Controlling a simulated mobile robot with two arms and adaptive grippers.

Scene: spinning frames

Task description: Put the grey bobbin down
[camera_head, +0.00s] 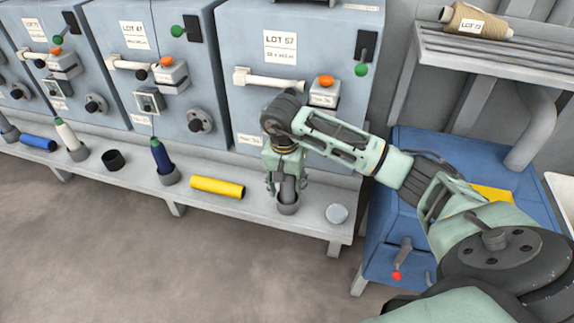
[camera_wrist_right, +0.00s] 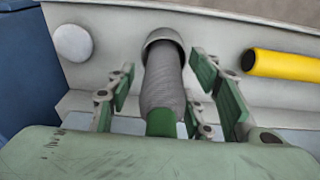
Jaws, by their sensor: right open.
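The grey bobbin (camera_head: 289,188) stands in a grey cup (camera_head: 288,208) on the ledge (camera_head: 320,196) in front of the LOT 57 frame. In the right wrist view the bobbin (camera_wrist_right: 162,88) has grey yarn and a green end, and its far end is inside the cup (camera_wrist_right: 165,38). My right gripper (camera_head: 287,188) is open, pointing down around the bobbin. In the right wrist view its fingers (camera_wrist_right: 163,85) are on both sides of the bobbin, with gaps visible. My left gripper is out of view.
A yellow bobbin (camera_head: 218,187) lies left of the cup; a pale round disc (camera_head: 336,213) is to its right.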

